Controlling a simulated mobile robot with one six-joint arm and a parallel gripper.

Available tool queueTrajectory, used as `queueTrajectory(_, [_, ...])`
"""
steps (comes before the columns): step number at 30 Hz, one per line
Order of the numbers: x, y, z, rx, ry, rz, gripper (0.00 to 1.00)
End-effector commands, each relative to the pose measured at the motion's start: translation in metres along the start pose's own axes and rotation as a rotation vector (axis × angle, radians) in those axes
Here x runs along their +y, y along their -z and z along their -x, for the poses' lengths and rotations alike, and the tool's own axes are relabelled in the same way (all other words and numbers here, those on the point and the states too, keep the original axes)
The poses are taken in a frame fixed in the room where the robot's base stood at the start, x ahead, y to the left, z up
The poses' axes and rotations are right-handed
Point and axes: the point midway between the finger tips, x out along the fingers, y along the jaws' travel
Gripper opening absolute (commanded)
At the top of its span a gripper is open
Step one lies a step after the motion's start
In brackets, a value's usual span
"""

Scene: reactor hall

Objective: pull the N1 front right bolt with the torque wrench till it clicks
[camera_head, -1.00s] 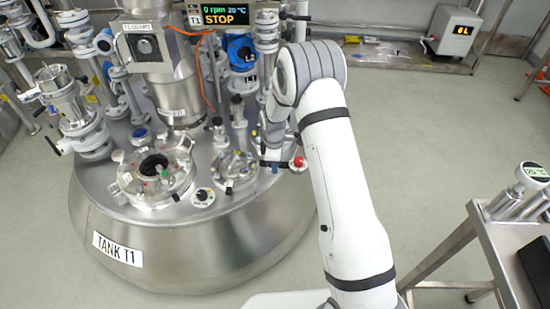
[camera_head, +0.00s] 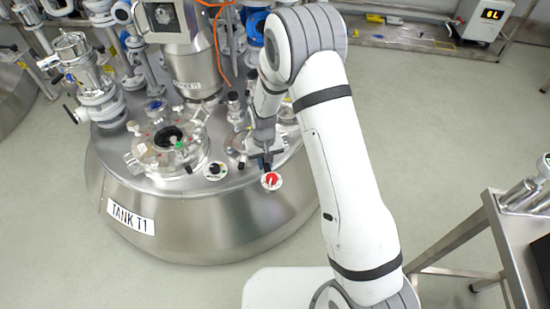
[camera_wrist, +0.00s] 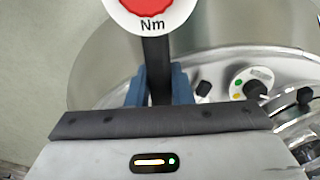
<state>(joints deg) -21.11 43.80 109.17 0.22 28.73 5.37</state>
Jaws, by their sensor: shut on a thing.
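The torque wrench shows in the wrist view as a black shaft (camera_wrist: 157,62) with a round red and white dial (camera_wrist: 150,18) marked "Nm". My gripper (camera_wrist: 158,88) is shut on the shaft between its blue fingers. In the head view my gripper (camera_head: 266,157) is over the front right of tank T1's lid, with the red dial (camera_head: 271,180) at the tank's near edge. A small flanged nozzle (camera_head: 236,146) lies just left of my gripper. I cannot read an N1 label. The front right bolt and the wrench's working end are hidden.
Tank T1 (camera_head: 190,234) carries a round port (camera_head: 168,150), a black knob on a white plate (camera_head: 215,170) and tall pipework behind. A steel table (camera_head: 497,232) with metal instruments stands at the right. The floor between is clear.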

Motion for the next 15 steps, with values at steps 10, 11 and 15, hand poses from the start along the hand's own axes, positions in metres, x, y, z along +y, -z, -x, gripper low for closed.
queueTrajectory(10, [-0.044,0.011,0.001,0.004,0.014,-0.392,0.0])
queueTrajectory(11, [-0.048,0.012,0.001,0.004,0.015,-0.426,0.0])
queueTrajectory(15, [-0.062,0.02,0.001,0.003,0.02,-0.581,0.0])
